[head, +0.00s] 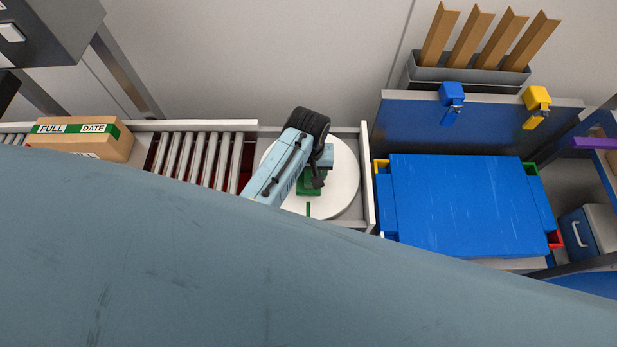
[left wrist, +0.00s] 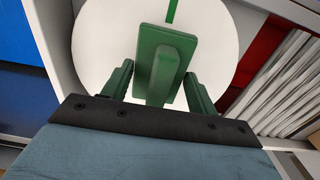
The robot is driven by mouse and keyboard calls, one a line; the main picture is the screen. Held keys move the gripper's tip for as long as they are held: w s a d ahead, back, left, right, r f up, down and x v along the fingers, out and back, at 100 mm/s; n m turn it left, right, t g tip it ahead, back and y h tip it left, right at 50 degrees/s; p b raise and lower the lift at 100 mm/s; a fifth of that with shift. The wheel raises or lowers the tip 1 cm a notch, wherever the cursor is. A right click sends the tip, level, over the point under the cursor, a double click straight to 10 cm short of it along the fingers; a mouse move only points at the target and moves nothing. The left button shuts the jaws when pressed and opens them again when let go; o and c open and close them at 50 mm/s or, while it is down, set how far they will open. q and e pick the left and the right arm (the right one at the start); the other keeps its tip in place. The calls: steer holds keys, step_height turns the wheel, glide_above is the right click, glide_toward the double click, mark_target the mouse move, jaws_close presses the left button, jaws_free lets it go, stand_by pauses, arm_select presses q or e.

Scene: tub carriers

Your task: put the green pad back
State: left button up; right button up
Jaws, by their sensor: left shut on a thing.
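The green pad (left wrist: 182,42) is a flat plate with an upright block-like grip on it. It is over the white round disc (head: 345,185), and a little of the pad (head: 308,188) shows under my gripper in the head view. In the head view the left gripper (head: 315,178) points down over the disc. I cannot tell whether the pad touches the disc. A short green mark (head: 308,209) is on the disc in front of the pad. My right gripper is not in view.
A roller track (head: 197,158) runs left of the disc, with a cardboard box (head: 85,139) at its far end. Right of the disc stands a blue-covered stack (head: 465,200). Behind it is a blue panel (head: 405,125) with blue and yellow clips. A blue-grey surface hides the foreground.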

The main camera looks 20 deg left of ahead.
arm_select(q)
steer(key=shift+f+b, duration=0.35)
steer(key=shift+f, duration=1.45)
steer(key=o, duration=0.9)
step_height(320, 180, up, 12)
steer(key=shift+r+p, duration=0.1)
steer(key=shift+p, duration=1)
